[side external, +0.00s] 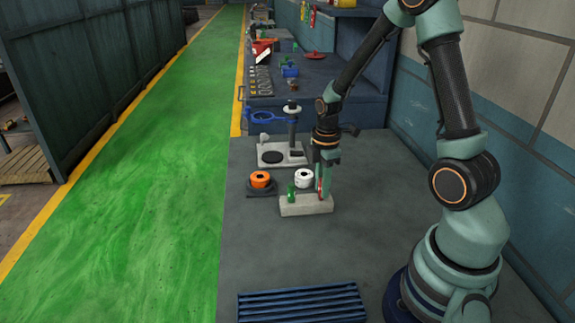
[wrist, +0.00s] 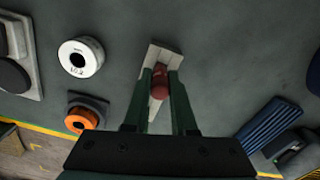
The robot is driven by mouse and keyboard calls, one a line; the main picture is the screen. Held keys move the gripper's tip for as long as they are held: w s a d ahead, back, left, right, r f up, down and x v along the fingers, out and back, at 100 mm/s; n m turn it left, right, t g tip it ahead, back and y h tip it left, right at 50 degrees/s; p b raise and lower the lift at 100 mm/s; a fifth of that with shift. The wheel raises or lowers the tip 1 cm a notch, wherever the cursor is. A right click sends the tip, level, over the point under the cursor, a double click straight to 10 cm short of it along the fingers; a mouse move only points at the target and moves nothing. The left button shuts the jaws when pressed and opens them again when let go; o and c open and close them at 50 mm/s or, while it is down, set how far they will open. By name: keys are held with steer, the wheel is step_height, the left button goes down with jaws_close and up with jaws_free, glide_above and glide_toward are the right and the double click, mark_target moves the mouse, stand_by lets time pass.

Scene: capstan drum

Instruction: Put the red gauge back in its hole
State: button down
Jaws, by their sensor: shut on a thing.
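The red gauge (side external: 319,184) is upright between the fingers of my gripper (side external: 326,178), which is shut on it. In the wrist view the red gauge (wrist: 159,84) shows between the two green fingers (wrist: 160,92). It is over the right part of a pale grey block (side external: 305,206), also seen in the wrist view (wrist: 158,54). I cannot tell whether its lower end is in a hole or just above the block. A green gauge (side external: 291,192) stands at the block's left end; I cannot make it out in the wrist view.
Behind the block are a white roll (side external: 304,178) and, to the left, an orange roll (side external: 260,179) on a dark base. A grey stand with a post (side external: 291,130) is farther back. A blue slatted rack (side external: 300,303) lies in front. The bench between is clear.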

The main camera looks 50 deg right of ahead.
steer(key=shift+f, duration=0.3)
stand_by(0.5)
steer(key=c, duration=0.6)
jaws_free()
steer(key=shift+c, duration=0.2)
step_height(320, 180, up, 12)
steer(key=shift+r, duration=0.1)
steer(key=shift+a, duration=0.1)
steer(key=s+a+r+m+t, duration=0.2)
steer(key=a+r+m, duration=0.2)
steer(key=a+m, duration=0.2)
steer(key=s+a+r+m+t, duration=0.2)
steer(key=a+r+m+t, duration=0.1)
steer(key=a+m, duration=0.3)
steer(key=shift+s+a+r+t, duration=0.35)
steer(key=shift+a+r, duration=0.25)
steer(key=shift+r, duration=0.3)
